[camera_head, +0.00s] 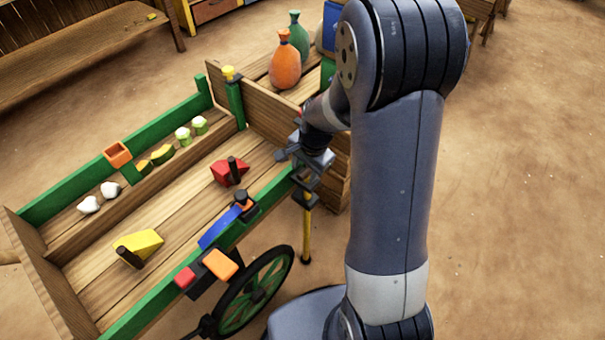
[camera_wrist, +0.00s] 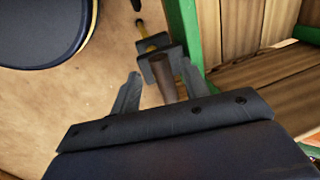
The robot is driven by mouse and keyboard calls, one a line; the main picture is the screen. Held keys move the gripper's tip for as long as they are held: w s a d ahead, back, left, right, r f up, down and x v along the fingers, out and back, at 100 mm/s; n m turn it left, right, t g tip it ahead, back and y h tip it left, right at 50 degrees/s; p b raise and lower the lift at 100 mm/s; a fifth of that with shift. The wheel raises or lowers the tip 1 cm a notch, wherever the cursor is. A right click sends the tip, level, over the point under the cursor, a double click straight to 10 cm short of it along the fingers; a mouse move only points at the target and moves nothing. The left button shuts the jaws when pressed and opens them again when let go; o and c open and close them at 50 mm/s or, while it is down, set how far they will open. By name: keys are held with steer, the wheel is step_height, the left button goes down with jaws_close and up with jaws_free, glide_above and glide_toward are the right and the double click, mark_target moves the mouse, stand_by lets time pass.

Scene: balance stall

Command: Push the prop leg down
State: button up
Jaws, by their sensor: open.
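The prop leg (camera_head: 306,236) is a thin yellow post at the cart's near right corner, reaching down to the ground beside the wheel. In the wrist view its yellow part (camera_wrist: 147,44) shows beyond a dark grey bracket (camera_wrist: 160,66). A brown round peg (camera_wrist: 166,92) stands up from the bracket toward the camera. My gripper (camera_head: 304,176) is above the leg at the corner of the cart. In the wrist view my gripper (camera_wrist: 160,88) is open, with the peg between its fingers, nearer the right one. I cannot tell whether they touch.
The wooden cart with green rails (camera_head: 150,320) lies left of my arm, holding red and yellow blocks. A spoked wheel (camera_head: 255,290) stands left of the leg. Orange (camera_head: 285,65) and green (camera_head: 299,35) bottles stand behind. The ground right of my arm is clear.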

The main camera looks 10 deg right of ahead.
steer(key=r, duration=0.4)
steer(key=shift+s+d+r+p, duration=0.3)
steer(key=shift+s+r+p, duration=0.05)
steer(key=shift+s+r, duration=0.05)
steer(key=shift+f, duration=0.1)
steer(key=f, duration=0.3)
steer(key=w+a+f+b, duration=0.1)
steer(key=f, duration=0.3)
steer(key=f+b, duration=0.1)
steer(key=f, duration=0.2)
steer(key=shift+w+a+f, duration=0.2)
steer(key=shift+w+f, duration=0.1)
steer(key=shift+w, duration=0.1)
step_height(320, 180, up, 3)
steer(key=shift+r+p, duration=0.2)
steer(key=shift+p, duration=0.75)
steer(key=shift+r+p, duration=0.45)
steer(key=shift+r, duration=0.3)
steer(key=shift+f, duration=0.1)
